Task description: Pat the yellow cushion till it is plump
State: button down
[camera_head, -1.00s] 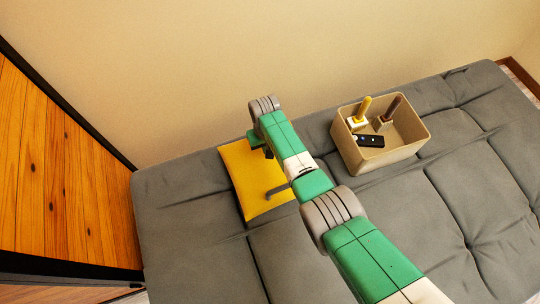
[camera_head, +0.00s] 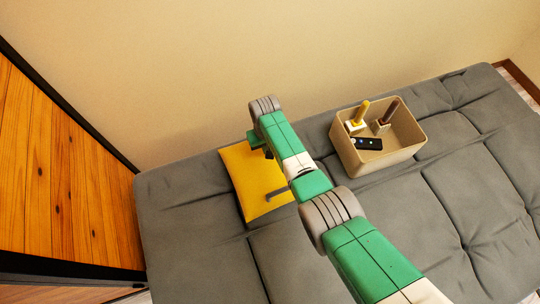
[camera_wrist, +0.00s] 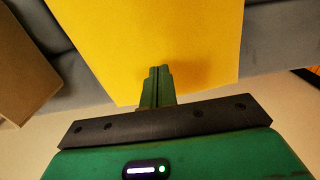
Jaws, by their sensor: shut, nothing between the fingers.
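The yellow cushion (camera_head: 246,177) lies on the left part of the grey sofa, near the wall, partly hidden behind my arm. In the wrist view the cushion (camera_wrist: 150,35) fills the upper middle, its surface looking smooth. My gripper (camera_wrist: 160,72) is shut and empty, its green fingertips over the cushion's near edge with a soft shadow beside them. I cannot tell whether they touch it. In the head view my gripper (camera_head: 258,141) is small and partly hidden by my wrist, at the cushion's upper part.
The grey sofa (camera_head: 385,215) spreads beneath, with bare seat around the cushion. A beige bin (camera_head: 385,164) stands right of my arm, holding a yellow-handled item (camera_head: 358,116), a brown-handled item (camera_head: 384,118) and a black remote (camera_head: 367,143). A beige wall (camera_head: 190,80) rises behind; wooden panelling (camera_head: 60,190) is at left.

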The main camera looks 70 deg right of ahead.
dwell(0.4)
notch_tip(320, 180, up, 5)
jog(key=p, duration=0.5)
dwell(0.4)
